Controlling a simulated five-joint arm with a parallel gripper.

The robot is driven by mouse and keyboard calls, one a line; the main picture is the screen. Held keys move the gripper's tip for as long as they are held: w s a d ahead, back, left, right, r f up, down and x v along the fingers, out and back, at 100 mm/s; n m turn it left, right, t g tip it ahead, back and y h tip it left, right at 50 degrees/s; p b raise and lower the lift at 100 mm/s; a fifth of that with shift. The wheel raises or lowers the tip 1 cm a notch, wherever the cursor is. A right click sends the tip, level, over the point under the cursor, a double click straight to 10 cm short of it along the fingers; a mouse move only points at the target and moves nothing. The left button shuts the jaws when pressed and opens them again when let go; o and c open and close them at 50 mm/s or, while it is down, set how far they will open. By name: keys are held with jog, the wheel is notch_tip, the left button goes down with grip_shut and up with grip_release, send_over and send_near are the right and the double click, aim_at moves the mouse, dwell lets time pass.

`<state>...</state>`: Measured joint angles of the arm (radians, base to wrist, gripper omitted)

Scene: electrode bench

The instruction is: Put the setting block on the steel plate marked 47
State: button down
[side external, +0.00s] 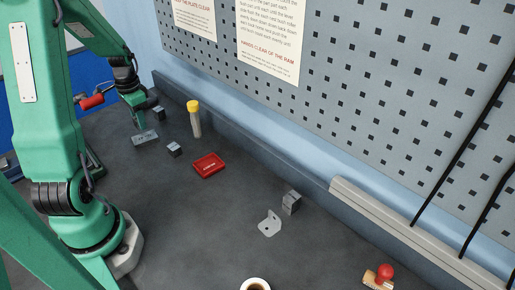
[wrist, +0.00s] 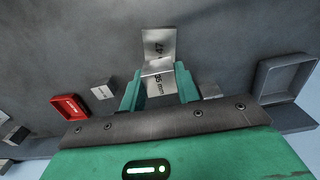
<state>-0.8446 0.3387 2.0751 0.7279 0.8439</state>
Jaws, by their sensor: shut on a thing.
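My gripper (wrist: 159,75) is shut on the setting block (wrist: 158,84), a grey metal block marked "35 mm". A steel plate (wrist: 160,43) marked 47 lies just beyond the fingertips in the wrist view, its near part hidden behind the block. In the side external view my gripper (side external: 139,121) points down at the plate (side external: 148,138), which lies flat on the bench. The held block is hard to make out there. I cannot tell whether it touches the plate or hangs just above it.
Small grey blocks stand close by, one behind the gripper (side external: 158,113) and one in front (side external: 174,150). A red tray (side external: 208,165) and a yellow-capped vial (side external: 195,120) are to the right. A grey open box (wrist: 285,82) is at the wrist view's right. Farther off are a bracket (side external: 269,226) and a red-handled stamp (side external: 379,276).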

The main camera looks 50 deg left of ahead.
jog(key=shift+f, duration=1.95)
jog(key=shift+f, duration=0.15)
jog(key=c, duration=1)
grip_release()
jog(key=shift+c, duration=0.2)
notch_tip(320, 180, up, 12)
jog(key=shift+r, duration=0.15)
